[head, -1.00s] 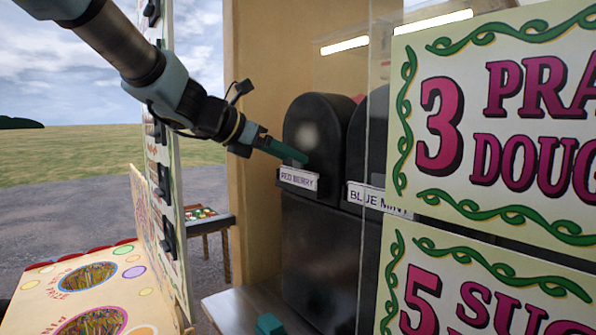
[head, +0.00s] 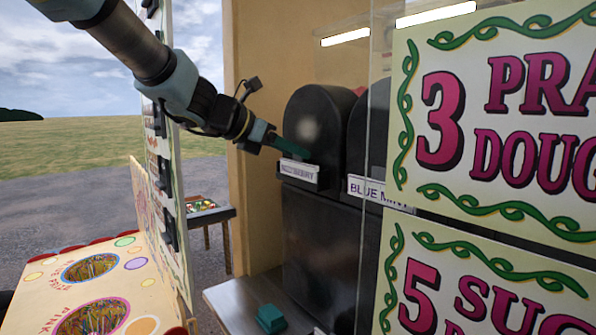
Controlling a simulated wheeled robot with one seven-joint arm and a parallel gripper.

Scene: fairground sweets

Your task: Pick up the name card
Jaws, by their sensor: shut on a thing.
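The name card (head: 297,169), white with dark lettering too small to read now, is at the upper front of the left black machine (head: 308,120). The fingers hide part of that edge. I cannot tell whether the card is fully clear of the holder.
A second label reading BLUE MINT (head: 372,192) is on the neighbouring machine. A clear pane and a large price board (head: 490,130) stand at the right. A teal block (head: 271,318) lies on the metal counter (head: 235,297). A panel edge (head: 172,190) stands below my arm.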

